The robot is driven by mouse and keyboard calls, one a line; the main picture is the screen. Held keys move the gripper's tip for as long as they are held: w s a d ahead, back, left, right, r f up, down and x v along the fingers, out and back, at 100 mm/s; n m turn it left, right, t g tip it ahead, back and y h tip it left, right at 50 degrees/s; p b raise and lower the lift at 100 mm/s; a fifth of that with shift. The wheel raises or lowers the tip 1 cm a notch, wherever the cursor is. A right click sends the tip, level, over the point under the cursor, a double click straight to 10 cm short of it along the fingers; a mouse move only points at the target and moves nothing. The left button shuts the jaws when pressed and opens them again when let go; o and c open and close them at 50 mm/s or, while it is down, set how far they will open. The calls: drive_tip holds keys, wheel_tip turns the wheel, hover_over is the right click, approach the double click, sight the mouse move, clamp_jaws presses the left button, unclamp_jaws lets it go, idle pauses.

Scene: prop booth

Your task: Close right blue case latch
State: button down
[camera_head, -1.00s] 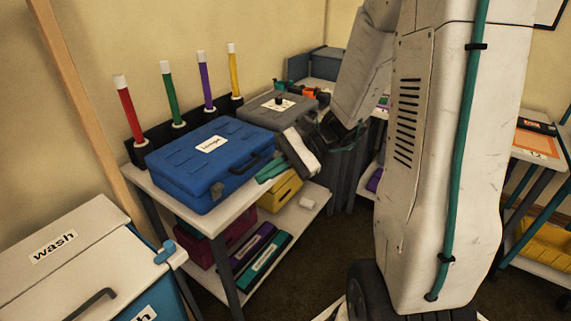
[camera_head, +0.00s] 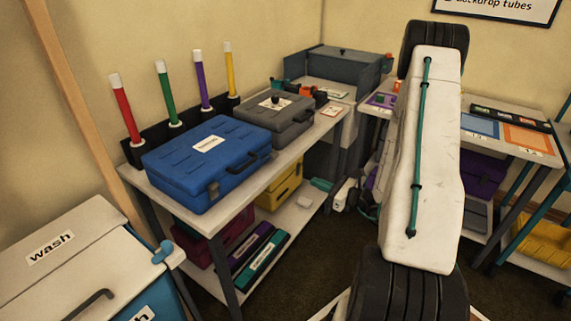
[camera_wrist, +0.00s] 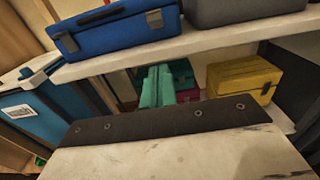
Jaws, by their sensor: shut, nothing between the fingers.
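The blue case (camera_head: 200,172) lies shut on the white table, with a white label on its lid. It also shows at the upper left of the wrist view (camera_wrist: 125,39). The left latch (camera_head: 213,188) is darker in the wrist view (camera_wrist: 68,42). My gripper (camera_head: 321,185) has teal fingers, shut and empty, in front of the table and apart from the case. The fingers also show in the wrist view (camera_wrist: 165,78), below the table edge.
A grey case (camera_head: 273,117) stands beside the blue one. Coloured tubes stand in a black rack behind. The lower shelf (camera_head: 290,223) holds a yellow case (camera_head: 280,188), a magenta case and binders. A wash bin (camera_head: 60,250) stands at the left. Open floor lies before the table.

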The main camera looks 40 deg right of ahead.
drive_tip(key=r+x, duration=0.1)
drive_tip(key=x, duration=0.3)
drive_tip(key=r+x, duration=0.1)
drive_tip(key=x, duration=0.3)
drive_tip(key=r+x, duration=0.1)
drive_tip(key=x, duration=0.4)
